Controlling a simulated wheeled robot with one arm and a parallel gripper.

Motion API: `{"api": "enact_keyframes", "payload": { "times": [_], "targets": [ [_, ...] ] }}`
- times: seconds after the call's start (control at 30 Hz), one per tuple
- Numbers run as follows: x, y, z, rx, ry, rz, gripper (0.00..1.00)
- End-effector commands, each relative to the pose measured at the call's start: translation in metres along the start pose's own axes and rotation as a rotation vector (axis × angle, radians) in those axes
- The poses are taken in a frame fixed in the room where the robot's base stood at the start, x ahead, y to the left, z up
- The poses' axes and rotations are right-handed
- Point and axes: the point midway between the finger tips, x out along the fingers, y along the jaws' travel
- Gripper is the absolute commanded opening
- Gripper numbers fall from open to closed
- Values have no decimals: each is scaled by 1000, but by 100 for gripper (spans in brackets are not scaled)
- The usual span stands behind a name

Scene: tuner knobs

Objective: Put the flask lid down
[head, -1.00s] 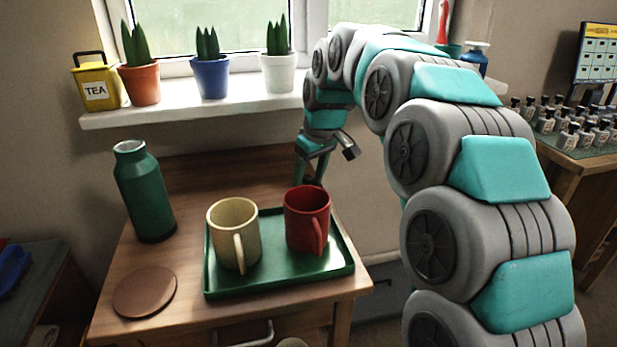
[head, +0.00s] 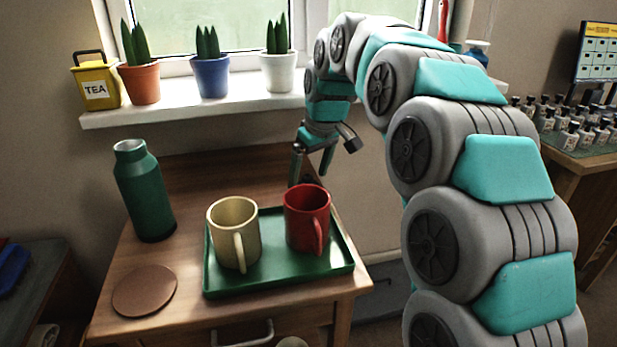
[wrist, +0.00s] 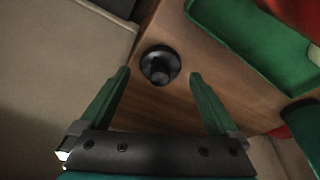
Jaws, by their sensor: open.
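The flask lid (wrist: 160,65) is a small, dark round piece standing on the wooden table top near its edge. In the head view it is mostly hidden behind the red mug. My gripper (head: 309,177) is above the table's back right, behind the red mug. In the wrist view my gripper (wrist: 160,74) is open, with its fingers spread either side of the lid and clear gaps to it. The green flask (head: 145,195) stands upright at the table's left, its silvery neck uncovered.
A green tray (head: 280,279) holds a cream mug (head: 225,220) and the red mug (head: 303,217), close in front of my gripper. A brown round coaster (head: 144,291) lies front left. Potted plants and a yellow tea tin (head: 96,85) stand on the windowsill (head: 190,112).

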Motion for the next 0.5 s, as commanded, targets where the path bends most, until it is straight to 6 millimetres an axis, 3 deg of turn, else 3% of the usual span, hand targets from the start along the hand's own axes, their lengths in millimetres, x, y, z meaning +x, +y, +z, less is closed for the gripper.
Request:
{"api": "enact_keyframes", "payload": {
  "times": [0.3, 0.5],
  "targets": [
    [-63, 1, -1, 0, 4, 3, 96],
    [-92, 0, 0, 0, 2, 1, 96]
  ]
}}
